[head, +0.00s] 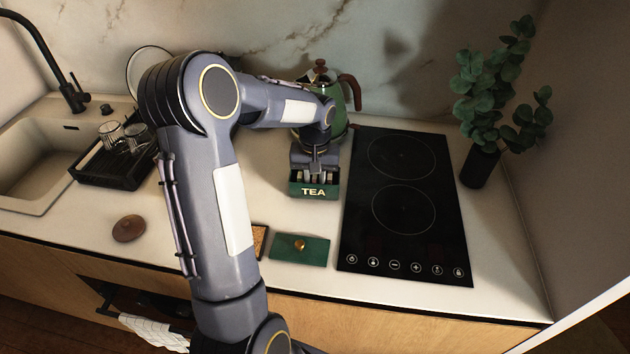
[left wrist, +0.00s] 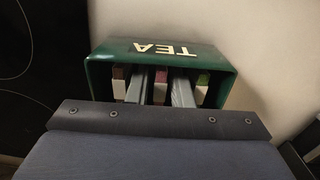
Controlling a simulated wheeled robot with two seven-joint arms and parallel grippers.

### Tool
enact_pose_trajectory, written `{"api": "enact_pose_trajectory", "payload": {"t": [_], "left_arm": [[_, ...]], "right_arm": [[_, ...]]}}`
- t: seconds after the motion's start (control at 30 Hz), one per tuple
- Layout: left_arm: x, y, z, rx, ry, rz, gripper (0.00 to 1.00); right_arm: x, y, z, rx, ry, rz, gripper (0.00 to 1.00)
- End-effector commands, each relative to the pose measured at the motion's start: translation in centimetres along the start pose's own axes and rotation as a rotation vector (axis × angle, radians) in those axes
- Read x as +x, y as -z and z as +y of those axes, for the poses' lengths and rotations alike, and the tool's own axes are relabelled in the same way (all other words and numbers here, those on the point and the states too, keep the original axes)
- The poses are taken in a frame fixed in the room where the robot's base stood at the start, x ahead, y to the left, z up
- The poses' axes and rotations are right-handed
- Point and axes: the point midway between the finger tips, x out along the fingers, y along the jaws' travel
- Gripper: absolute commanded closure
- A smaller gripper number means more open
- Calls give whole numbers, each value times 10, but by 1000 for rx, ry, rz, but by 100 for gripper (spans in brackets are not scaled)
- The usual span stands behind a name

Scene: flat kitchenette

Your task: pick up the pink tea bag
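The green tea box (head: 299,188), lettered TEA, stands open on the counter left of the cooktop. It also shows upside down in the left wrist view (left wrist: 215,58). Several tea bags stand in a row inside. The middle one, the pink tea bag (left wrist: 160,77), has a dull reddish-pink top. A brownish-topped one (left wrist: 120,73) and a green-topped one (left wrist: 202,79) are on either side. My left gripper (left wrist: 160,92) points down into the box, its two grey fingers apart on either side of the pink tea bag. The lower fingertips are hidden. My right gripper is not in view.
A green lid (head: 300,248) with a knob lies in front of the box. The black cooktop (head: 405,205) is to the right, a green kettle (head: 340,105) behind. A dish rack (head: 110,165) with glasses, a round brown lid (head: 129,228) and a plant (head: 482,160) stand farther out.

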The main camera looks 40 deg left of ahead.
Motion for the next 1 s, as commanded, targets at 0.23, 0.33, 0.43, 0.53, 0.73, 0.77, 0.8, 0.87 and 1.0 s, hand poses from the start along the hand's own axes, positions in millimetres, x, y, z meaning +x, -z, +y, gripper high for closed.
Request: {"api": "enact_pose_trajectory", "payload": {"t": [0.23, 0.33, 0.43, 0.53, 0.73, 0.77, 0.8, 0.87, 1.0], "left_arm": [[0, 0, 0, 1, 0, 0, 97], [-1, 0, 0, 1, 0, 1, 100], [-1, 0, 0, 1, 0, 1, 100], [-1, 0, 0, 1, 0, 1, 100], [-8, 1, 0, 0, 0, 4, 100], [-12, 1, 0, 0, -1, 6, 100], [-18, 1, 0, 1, 0, 6, 100], [-29, 1, 0, 2, -1, 7, 100], [-59, 1, 1, 1, -2, 7, 100]], "right_arm": [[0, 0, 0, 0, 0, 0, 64], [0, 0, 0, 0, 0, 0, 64], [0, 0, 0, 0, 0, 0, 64], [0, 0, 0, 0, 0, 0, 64], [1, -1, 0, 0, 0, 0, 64], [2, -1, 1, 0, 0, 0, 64], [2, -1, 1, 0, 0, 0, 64], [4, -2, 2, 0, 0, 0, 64], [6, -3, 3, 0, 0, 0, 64]]}}
